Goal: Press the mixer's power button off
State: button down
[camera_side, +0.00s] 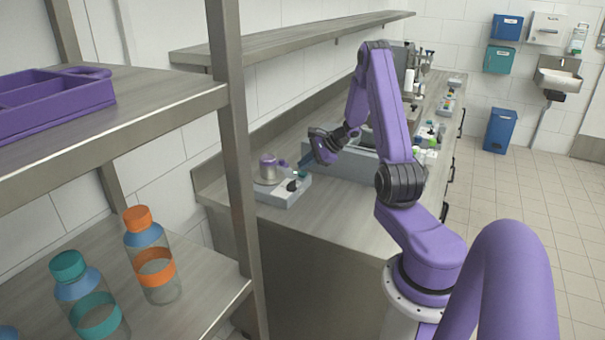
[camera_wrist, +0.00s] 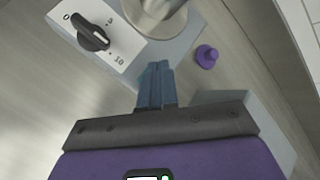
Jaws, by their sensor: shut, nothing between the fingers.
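The mixer (camera_side: 283,194) is a low grey box on the counter, with a round plate at its left. Its black dial (camera_side: 292,185) also shows in the wrist view (camera_wrist: 93,35), on a white face with printed numbers. A small teal button (camera_side: 302,174) sits at the mixer's back right corner. My gripper (camera_side: 306,165) is shut and empty, pointing down at that corner. In the wrist view its blue fingertips (camera_wrist: 157,66) are over the mixer's edge and mostly hide the button. I cannot tell whether they touch it, nor whether it is pressed.
A small purple knob-like thing (camera_wrist: 207,57) is right of my fingers. A grey bin (camera_side: 352,163) stands behind. The counter front (camera_side: 335,215) is clear.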

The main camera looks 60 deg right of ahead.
aim_at(305, 174)
jog(key=shift+f, duration=0.1)
dwell(0.6)
jog(key=shift+f, duration=0.55)
dwell(0.4)
jog(key=shift+r, duration=0.65)
jog(key=shift+r, duration=0.1)
notch_tip(305, 174, up, 6)
jog(key=shift+f, duration=0.1)
dwell(0.6)
